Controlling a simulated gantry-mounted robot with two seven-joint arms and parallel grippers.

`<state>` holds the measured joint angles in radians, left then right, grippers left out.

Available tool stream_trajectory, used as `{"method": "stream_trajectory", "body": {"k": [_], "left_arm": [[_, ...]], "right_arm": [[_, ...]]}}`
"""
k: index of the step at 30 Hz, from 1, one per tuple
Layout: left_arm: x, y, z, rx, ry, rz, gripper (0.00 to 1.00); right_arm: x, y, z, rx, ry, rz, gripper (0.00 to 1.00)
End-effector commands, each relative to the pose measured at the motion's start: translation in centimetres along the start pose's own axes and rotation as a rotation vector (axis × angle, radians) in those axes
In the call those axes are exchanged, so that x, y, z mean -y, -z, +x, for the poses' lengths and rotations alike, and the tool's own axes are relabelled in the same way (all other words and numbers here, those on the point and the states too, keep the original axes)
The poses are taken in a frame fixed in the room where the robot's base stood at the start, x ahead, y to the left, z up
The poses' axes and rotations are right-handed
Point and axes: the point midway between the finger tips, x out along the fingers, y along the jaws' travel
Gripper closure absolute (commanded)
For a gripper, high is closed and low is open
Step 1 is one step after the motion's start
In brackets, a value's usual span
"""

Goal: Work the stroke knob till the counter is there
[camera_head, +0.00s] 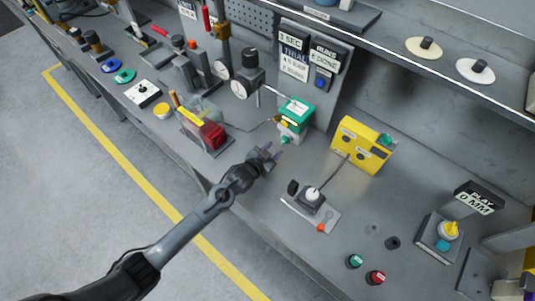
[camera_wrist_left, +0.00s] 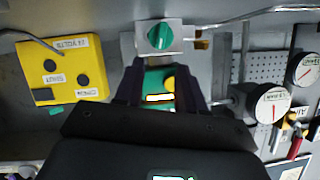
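The actuator (camera_head: 297,110) is a green-topped unit standing against the upright panel. A small teal knob (camera_head: 286,140) sits low on its front. In the left wrist view a green knob (camera_wrist_left: 158,37) on a grey block shows ahead of the fingers, and the green actuator body (camera_wrist_left: 152,80) shows between them. My left gripper (camera_head: 271,152) is open and empty, in front of the actuator and apart from the knob. The counter panel (camera_head: 324,58) has a "RUNS 0 DONE" plate. I cannot read which knob is labelled stroke. My right gripper is not in view.
A yellow box (camera_head: 361,144) stands right of the actuator. A lever on a plate (camera_head: 311,205) is nearer the front. At the right, a yellow knob (camera_head: 451,229) sits by a "PLAY 0 MM" display (camera_head: 478,198). A red block (camera_head: 207,136) and gauges stand at left.

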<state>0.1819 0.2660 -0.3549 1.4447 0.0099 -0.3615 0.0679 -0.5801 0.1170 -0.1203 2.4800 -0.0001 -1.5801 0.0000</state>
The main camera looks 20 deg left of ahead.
Motion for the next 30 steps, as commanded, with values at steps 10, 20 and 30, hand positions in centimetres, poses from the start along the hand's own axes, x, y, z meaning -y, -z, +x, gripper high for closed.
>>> {"method": "stream_trajectory", "body": {"k": [10, 20, 30], "left_arm": [[0.0, 0.0, -3.2, 0.000, 0.000, 0.000, 0.61], [0.0, 0.0, -3.4, 0.001, 0.000, 0.000, 0.61], [-0.2, 0.1, -3.4, -0.005, -0.008, -0.233, 0.61]], "right_arm": [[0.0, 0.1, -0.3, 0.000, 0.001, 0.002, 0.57], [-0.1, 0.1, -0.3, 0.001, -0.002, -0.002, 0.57], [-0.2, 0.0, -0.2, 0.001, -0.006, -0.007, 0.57]]}}
